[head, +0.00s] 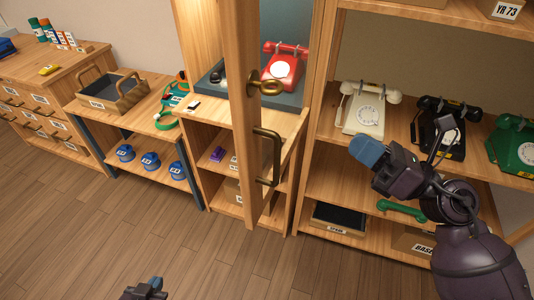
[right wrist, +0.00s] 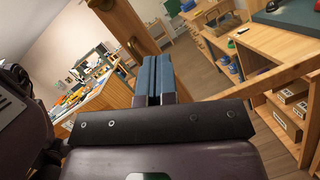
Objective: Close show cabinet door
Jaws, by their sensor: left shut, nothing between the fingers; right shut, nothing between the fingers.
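The show cabinet door (head: 240,120) stands open and shows nearly edge-on in the head view. My right gripper (head: 368,151) is shut and empty, to the right of the door and apart from the handle in the picture. Its blue fingers show together in the right wrist view (right wrist: 155,80). My left gripper (head: 155,284) is shut at the bottom edge, mostly cut off.
Right shelves (head: 330,184) hold a white phone (head: 366,108), a black phone (head: 440,130) and a green phone (head: 515,145), close to my right arm. A low bench (head: 145,122) with a tray (head: 112,92) stands left. The wooden floor (head: 110,220) in front is clear.

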